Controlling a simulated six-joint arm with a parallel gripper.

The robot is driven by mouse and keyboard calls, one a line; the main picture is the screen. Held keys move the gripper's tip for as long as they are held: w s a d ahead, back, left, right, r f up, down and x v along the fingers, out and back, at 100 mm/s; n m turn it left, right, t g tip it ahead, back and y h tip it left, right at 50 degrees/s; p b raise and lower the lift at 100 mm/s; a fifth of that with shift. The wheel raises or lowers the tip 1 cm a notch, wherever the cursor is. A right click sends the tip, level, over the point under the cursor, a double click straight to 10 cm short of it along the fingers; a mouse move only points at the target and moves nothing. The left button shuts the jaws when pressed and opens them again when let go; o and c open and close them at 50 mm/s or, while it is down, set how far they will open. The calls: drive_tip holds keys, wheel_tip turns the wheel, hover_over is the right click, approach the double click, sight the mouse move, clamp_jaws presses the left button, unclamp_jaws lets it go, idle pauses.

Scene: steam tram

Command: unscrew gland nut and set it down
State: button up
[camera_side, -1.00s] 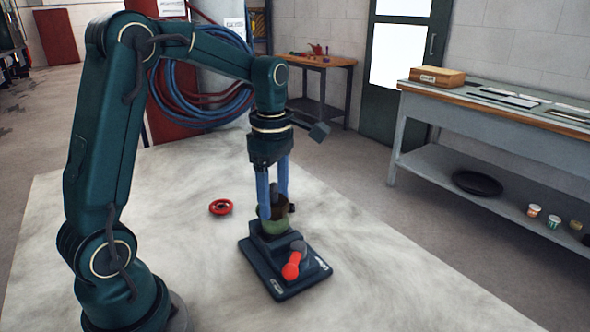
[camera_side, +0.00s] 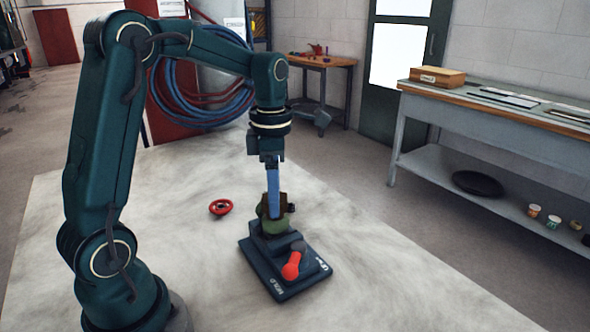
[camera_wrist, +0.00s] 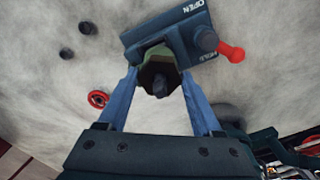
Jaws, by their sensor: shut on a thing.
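The brown gland nut (camera_side: 283,203) sits around the top of the green valve body (camera_side: 274,227), which stands on a dark stepped fixture (camera_side: 290,284). In the wrist view the nut (camera_wrist: 150,72) lies between the two blue fingers, with a dark stem end (camera_wrist: 160,86) in its middle. My gripper (camera_side: 273,212) points straight down and is shut on the nut, one finger on either side (camera_wrist: 158,76). In the side view the fingers line up and hide part of the nut. I cannot tell whether the nut has risen on its thread.
A red-handled lever (camera_side: 291,268) sticks up from the fixture, beside the lettering HOLD and OPEN. A red handwheel (camera_side: 220,207) lies on the pale worktop (camera_side: 370,265), left of the fixture. Bare worktop lies right of the fixture. A grey bench (camera_side: 490,110) stands beyond.

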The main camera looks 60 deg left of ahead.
drive_tip(key=shift+r, duration=1.1)
drive_tip(key=shift+r, duration=2.85)
drive_tip(key=shift+w, duration=0.1)
drive_tip(key=w+a+f, duration=0.4)
drive_tip(key=a+f, duration=0.4)
hover_over(321, 233)
wheel_tip(321, 233, down, 7)
drive_tip(key=shift+s, duration=0.1)
drive_tip(key=shift+f, duration=2.05)
